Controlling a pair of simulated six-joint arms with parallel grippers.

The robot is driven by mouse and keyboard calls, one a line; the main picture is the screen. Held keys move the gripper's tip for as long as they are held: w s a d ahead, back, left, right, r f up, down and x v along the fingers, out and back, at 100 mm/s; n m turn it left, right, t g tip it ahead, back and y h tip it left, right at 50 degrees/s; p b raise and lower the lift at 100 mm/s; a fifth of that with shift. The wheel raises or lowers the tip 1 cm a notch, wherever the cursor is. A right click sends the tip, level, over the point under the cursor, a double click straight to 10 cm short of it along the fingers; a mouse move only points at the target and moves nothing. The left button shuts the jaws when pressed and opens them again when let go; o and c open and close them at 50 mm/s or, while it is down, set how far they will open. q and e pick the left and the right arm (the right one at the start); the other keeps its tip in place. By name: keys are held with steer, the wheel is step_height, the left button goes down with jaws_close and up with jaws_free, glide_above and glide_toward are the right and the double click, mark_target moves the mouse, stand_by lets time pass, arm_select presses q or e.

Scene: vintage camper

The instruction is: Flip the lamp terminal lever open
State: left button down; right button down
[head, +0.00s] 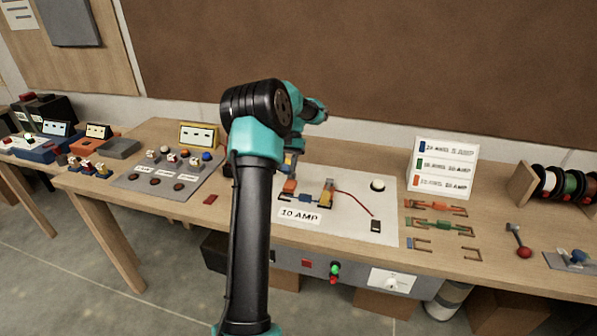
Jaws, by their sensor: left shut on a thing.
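A pale board (350,218) labelled "10 AMP" lies on the bench. It carries two terminals with a blue piece between them. The left terminal has an orange lever (290,186); the right terminal (327,196) is yellow and orange, with a red wire running to a small black block (376,226). A white lamp dome (377,185) sits at the board's right. My left gripper (290,170) points down at the left terminal, partly hidden by my arm. It is shut on what looks like the orange lever; the fingertips are hard to see. My right gripper is not in view.
A grey panel (165,184) with switches and red buttons stands left of my arm. Coloured link pieces (436,207), a label card (443,165) and wire spools (566,184) are at the right. The bench's front edge has a box with a green button below it (335,268).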

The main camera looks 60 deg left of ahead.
arm_select(q)
steer(key=shift+w+a+r, duration=0.4)
steer(key=shift+w+a, duration=0.25)
steer(key=shift+w, duration=0.15)
steer(key=c, duration=0.8)
jaws_free()
steer(key=shift+c, duration=0.2)
steer(key=shift+r, duration=0.1)
